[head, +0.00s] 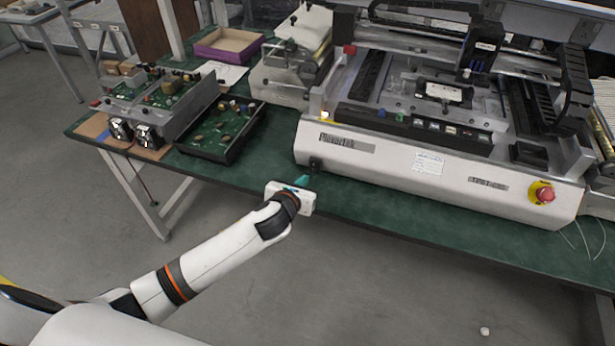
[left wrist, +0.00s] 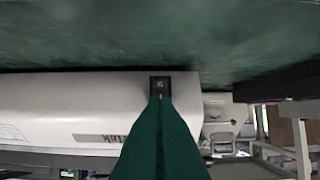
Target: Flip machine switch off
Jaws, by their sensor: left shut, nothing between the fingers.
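The white machine (head: 400,172) stands on the green table, with a small black switch (head: 315,163) low at the left end of its front panel. In the left wrist view the switch (left wrist: 160,84) is a black plate with a small light detail; its on or off position is too small to tell. My left gripper (head: 302,180) has teal fingers, shut and empty, just in front of the switch. In the left wrist view the fingertips (left wrist: 160,100) overlap the switch's edge; I cannot tell whether they touch it. My right gripper is not in view.
A red emergency button on a yellow base (head: 543,193) is at the machine's right front. Open circuit-board trays (head: 222,132) lie on the table to the left, and a purple box (head: 228,44) stands behind. The green table's (head: 400,217) front strip is clear.

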